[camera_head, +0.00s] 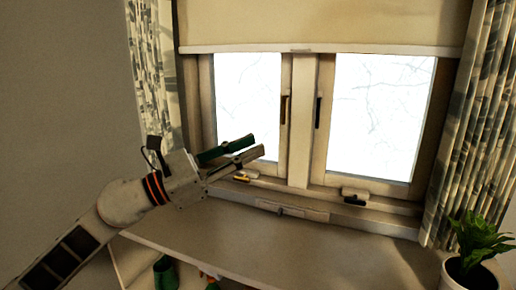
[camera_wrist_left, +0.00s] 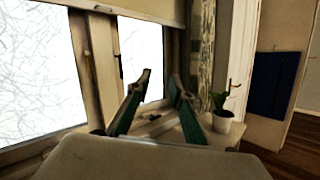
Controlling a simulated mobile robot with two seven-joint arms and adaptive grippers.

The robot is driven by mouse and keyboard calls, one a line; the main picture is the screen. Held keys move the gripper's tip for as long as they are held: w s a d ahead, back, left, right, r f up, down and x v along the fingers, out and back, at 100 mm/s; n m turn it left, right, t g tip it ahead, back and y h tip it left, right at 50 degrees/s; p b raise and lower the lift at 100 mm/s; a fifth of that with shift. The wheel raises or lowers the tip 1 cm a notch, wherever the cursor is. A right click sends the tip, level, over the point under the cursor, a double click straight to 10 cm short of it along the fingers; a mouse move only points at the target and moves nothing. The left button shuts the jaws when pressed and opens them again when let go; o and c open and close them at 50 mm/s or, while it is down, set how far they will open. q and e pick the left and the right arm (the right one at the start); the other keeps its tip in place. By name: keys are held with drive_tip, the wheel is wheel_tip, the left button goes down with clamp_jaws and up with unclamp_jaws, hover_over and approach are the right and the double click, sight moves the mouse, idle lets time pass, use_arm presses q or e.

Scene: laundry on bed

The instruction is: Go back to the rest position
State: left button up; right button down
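My left arm comes in from the lower left in the head view. Its gripper (camera_head: 258,146) is raised above the shelf, in front of the left part of the window. The wrist view shows its two dark green fingers (camera_wrist_left: 160,78) apart with nothing between them, so it is open and empty. My right gripper is in neither view.
The wooden window (camera_head: 304,120) stands behind the gripper. A wide shelf (camera_head: 290,245) below it has a clear top. A potted plant (camera_head: 474,250) stands at the right end and also shows in the wrist view (camera_wrist_left: 221,118). Patterned curtains (camera_head: 475,120) hang at both sides.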

use_arm(q)
drive_tip(key=s+a+f+n+t+y+p, duration=0.1)
drive_tip(key=s+a+f+n+t+y, duration=0.2)
drive_tip(key=f+n, duration=0.8)
drive_tip(key=a+f+n+t+y, duration=0.3)
drive_tip(key=a+f+n+y, duration=0.2)
drive_tip(key=f+n, duration=0.65)
drive_tip(key=s+a+f+n+t+y+p, duration=0.1)
drive_tip(key=s+a+f+n+t+y, duration=0.2)
drive_tip(key=f+n, duration=0.85)
drive_tip(key=s+a+f+n+g+y, duration=0.2)
drive_tip(key=s+f+n, duration=0.4)
drive_tip(key=s+f, duration=0.4)
drive_tip(key=s+a+f+n+g+y+p, duration=0.1)
drive_tip(key=s+a+f+n+g+y, duration=0.2)
drive_tip(key=s+f+n, duration=0.4)
drive_tip(key=s+a+f+g, duration=0.1)
drive_tip(key=s+f+g, duration=0.1)
drive_tip(key=s+f, duration=0.2)
wheel_tip(320, 180, down, 2)
drive_tip(key=shift+a+f, duration=0.25)
drive_tip(key=shift+a, duration=0.15)
